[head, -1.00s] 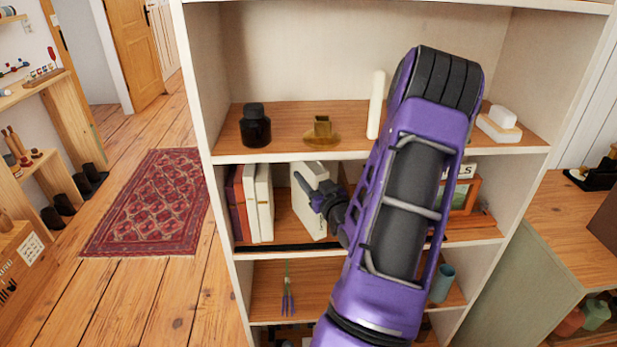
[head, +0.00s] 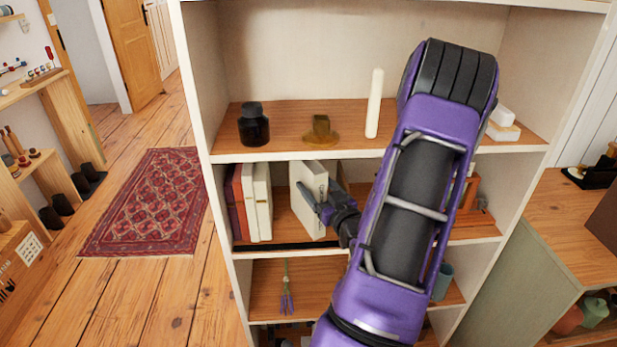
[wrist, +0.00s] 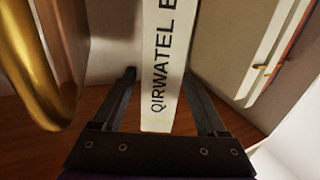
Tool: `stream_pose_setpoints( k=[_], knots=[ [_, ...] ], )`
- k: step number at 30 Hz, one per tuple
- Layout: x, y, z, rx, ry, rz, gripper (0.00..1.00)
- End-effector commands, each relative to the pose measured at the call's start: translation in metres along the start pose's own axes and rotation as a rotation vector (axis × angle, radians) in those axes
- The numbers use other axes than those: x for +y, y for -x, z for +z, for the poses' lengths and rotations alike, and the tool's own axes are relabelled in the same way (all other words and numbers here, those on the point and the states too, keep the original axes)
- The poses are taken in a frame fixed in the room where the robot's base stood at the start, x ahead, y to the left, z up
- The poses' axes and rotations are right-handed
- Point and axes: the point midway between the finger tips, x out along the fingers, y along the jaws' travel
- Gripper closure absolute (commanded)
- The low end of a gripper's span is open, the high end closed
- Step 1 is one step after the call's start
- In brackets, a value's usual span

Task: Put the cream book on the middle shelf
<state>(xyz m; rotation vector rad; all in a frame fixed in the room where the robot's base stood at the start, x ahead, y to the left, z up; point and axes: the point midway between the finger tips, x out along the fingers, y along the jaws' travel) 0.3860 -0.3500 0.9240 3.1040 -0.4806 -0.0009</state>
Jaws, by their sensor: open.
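The cream book (head: 308,200) stands on the middle shelf (head: 279,222), right of a row of books and apart from it. In the wrist view its pale spine (wrist: 165,65) carries dark lettering. My gripper (head: 322,204) is open at the book's near right side. In the wrist view the fingers of my gripper (wrist: 160,80) lie on either side of the spine, with visible gaps. My arm hides part of the shelf to the right.
Upright books (head: 252,201) fill the shelf's left end. Above are a dark jar (head: 254,125), a brass-coloured piece (head: 320,130) and a white candle (head: 374,103). A gold curved object (wrist: 40,70) is close at left in the wrist view.

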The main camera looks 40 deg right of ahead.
Motion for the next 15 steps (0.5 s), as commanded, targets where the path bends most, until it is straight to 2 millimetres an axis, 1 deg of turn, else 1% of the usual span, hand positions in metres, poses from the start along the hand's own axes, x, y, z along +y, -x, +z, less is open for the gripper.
stream_pose_setpoints(
  k=[1,3,7,12,15],
  knots=[
    [0.001,0.013,0.000,-0.001,-0.001,0.004,0.25],
    [0.001,0.028,0.000,-0.001,-0.001,0.004,0.25],
    [0.001,0.051,0.000,-0.001,0.000,0.003,0.25],
    [0.000,0.067,0.000,0.000,0.000,0.002,0.25],
    [0.000,0.071,0.000,0.001,0.000,0.000,0.25]
  ],
)
